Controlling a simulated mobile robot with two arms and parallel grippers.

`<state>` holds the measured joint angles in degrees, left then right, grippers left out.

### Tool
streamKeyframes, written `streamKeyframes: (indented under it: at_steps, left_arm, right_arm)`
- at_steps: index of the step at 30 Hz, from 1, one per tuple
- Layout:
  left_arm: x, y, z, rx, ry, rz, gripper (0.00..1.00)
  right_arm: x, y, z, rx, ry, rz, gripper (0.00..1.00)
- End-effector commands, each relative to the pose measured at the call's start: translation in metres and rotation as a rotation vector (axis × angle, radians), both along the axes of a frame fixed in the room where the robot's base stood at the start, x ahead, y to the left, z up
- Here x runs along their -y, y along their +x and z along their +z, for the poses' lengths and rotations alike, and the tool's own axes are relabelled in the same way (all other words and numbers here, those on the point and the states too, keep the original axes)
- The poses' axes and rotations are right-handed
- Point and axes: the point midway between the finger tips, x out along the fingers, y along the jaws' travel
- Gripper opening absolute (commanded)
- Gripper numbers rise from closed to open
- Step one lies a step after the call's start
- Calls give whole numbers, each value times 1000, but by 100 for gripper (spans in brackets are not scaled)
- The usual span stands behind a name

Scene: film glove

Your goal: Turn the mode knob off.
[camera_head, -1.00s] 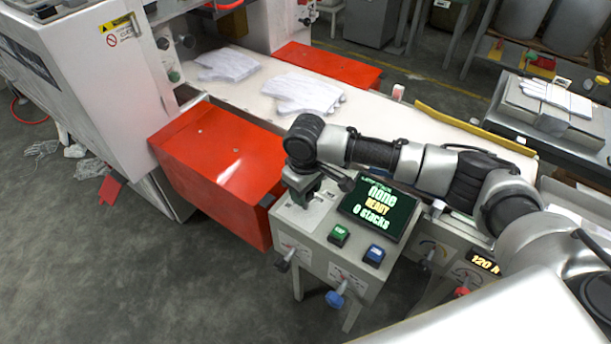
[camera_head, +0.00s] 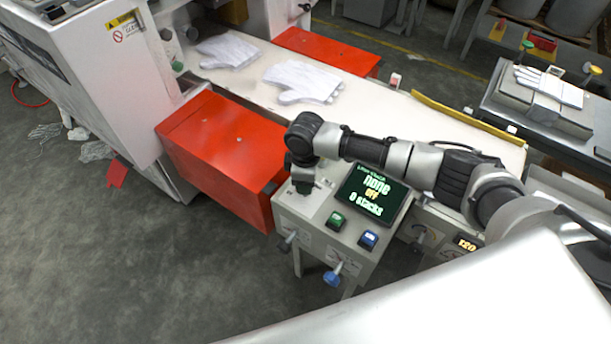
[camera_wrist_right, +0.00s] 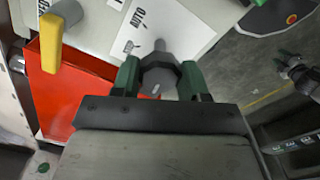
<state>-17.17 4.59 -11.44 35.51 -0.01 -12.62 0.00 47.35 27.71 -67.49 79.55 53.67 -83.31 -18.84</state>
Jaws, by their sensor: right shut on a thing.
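The mode knob (camera_wrist_right: 157,80) is a dark grey knob on a pale label plate marked "AUTO", seen in the right wrist view. My right gripper (camera_wrist_right: 160,76) has its green fingers on either side of the knob and is shut on it. In the head view my right gripper (camera_head: 303,186) reaches down onto the top left of the control box (camera_head: 310,222) and hides the knob. The screen (camera_head: 372,194) on the box reads "none", "off" and "0 stacks".
A green button (camera_head: 336,220) and a blue button (camera_head: 368,239) sit below the screen. Several knobs, one blue (camera_head: 332,276), are on the box front. A red box (camera_head: 225,150) stands close on the left. White gloves (camera_head: 303,80) lie on the pale table behind.

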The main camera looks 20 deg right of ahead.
Motion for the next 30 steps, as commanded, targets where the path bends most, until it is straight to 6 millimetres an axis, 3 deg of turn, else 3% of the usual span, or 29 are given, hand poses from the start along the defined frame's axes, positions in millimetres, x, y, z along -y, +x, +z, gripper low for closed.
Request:
streamKeyframes:
  at_steps: [13,14,18,26,30]
  left_arm:
    - [0,0,1,0,-1,-1,43]
    - [0,0,1,0,-1,-1,43]
    - [1,0,1,1,-1,-1,43]
    - [1,0,1,1,-1,-1,43]
    - [1,0,0,0,-1,-1,43]
  right_arm:
    - [-1,1,1,3,3,11,20]
    - [-1,1,1,3,3,11,49]
    - [-1,1,1,3,2,10,70]
    - [0,0,1,2,1,9,70]
    - [-1,1,11,4,4,10,70]
